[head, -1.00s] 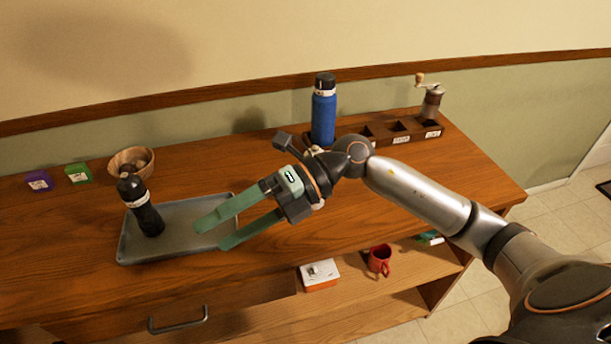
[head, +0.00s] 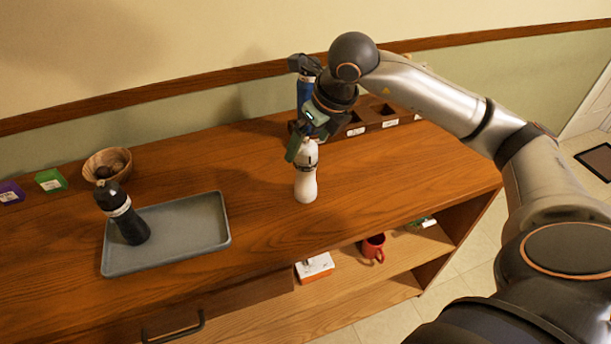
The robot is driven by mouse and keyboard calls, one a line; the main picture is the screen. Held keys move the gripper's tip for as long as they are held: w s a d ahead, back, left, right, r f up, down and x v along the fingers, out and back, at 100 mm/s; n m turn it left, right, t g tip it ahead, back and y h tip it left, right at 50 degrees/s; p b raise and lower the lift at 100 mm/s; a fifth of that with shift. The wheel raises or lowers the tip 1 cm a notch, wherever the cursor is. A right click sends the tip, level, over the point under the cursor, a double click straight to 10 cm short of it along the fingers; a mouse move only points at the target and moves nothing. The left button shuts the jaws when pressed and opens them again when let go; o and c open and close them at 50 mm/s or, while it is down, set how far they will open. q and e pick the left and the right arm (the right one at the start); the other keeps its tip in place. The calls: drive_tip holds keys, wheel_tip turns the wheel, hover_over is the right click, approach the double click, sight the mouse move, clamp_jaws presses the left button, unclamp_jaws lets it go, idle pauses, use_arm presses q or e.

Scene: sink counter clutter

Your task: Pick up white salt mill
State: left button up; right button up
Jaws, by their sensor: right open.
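The white salt mill (head: 306,183) stands upright on the wooden counter, right of the grey tray. It has a dark band near its upper part. My right gripper (head: 300,148) is over its top, pointing down, with a green finger beside the mill's upper end. The jaws are open; whether a finger touches the mill I cannot tell. The gripper body hides part of the mill's top. My left gripper is not in view.
A dark bottle-like mill (head: 127,220) stands on the grey tray (head: 222,243). The blue bottle (head: 304,92) is behind my gripper, partly hidden. A dark divided box (head: 377,116) is to the right. A wooden bowl (head: 101,163) and small boxes are at left. Counter right of the mill is clear.

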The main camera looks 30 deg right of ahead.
sight(306, 177)
drive_tip(key=p+x, duration=0.1)
drive_tip(key=x, duration=0.4)
drive_tip(key=shift+w+f, duration=0.2)
drive_tip(key=shift+f, duration=0.15)
clamp_jaws()
idle(0.5)
